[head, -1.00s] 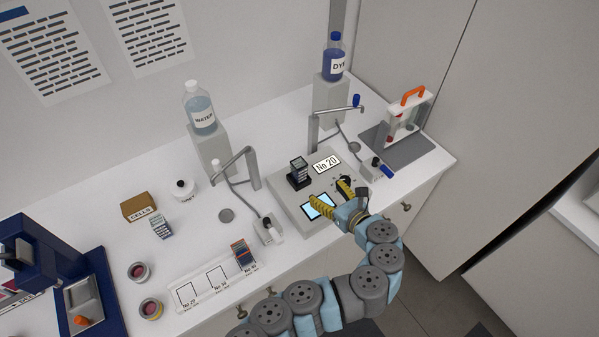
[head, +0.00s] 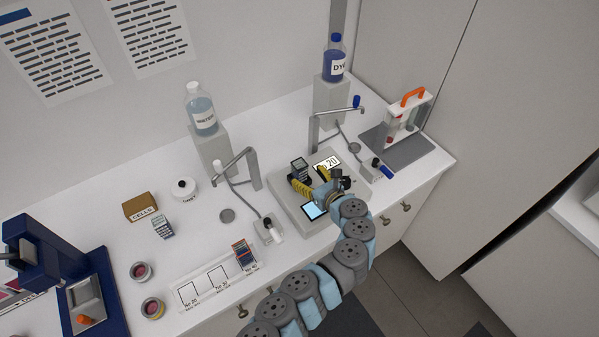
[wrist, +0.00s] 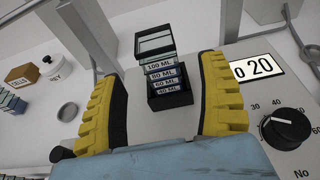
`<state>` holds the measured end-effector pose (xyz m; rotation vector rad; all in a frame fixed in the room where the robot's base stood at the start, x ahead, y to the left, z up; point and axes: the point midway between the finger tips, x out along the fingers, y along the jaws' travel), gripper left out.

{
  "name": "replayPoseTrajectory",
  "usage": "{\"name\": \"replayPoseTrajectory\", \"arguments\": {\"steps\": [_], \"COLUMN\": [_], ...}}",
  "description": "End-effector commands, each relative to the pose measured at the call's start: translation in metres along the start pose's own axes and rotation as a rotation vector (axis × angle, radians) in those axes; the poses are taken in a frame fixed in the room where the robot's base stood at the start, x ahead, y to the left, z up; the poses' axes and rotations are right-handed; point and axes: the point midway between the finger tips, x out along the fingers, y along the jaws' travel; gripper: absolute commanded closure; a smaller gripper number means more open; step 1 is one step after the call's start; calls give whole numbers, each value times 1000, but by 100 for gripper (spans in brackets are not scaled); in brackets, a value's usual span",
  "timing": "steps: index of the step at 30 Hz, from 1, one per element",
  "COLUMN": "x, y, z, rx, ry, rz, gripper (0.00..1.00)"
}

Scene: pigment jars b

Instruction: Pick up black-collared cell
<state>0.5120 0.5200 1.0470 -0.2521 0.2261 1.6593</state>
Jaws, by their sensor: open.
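The cell with a black collar (wrist: 157,46) stands upright in a dark socket on the grey instrument in the wrist view. It is clear-sided, with printed marks from 40 ML to 100 ML. In the head view the cell (head: 299,165) rises from the instrument's top, left of the No 20 display. My gripper (head: 312,181) is open, with its yellow ribbed fingers on either side of the cell's near side. In the wrist view the cell appears between the two fingers, with gaps on both sides. I cannot tell whether the fingertips reach its depth.
The instrument (head: 285,207) has a lit screen (head: 313,210), a display (wrist: 259,67) reading 20 and a black knob (wrist: 286,128) close to the right finger. Metal taps (head: 250,168) stand at left and behind. A rack (head: 218,285) holds another cell at left.

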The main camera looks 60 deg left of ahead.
Motion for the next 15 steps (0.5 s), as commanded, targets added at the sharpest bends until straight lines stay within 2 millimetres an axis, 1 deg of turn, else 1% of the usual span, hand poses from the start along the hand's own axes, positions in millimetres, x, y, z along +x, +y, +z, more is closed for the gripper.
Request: {"name": "replayPoseTrajectory", "arguments": {"steps": [5,15], "x": [6,31], "y": [1,1], "z": [1,5], "rx": [0,-2], "ry": [-1,1], "rz": [5,6], "gripper": [26,26]}}
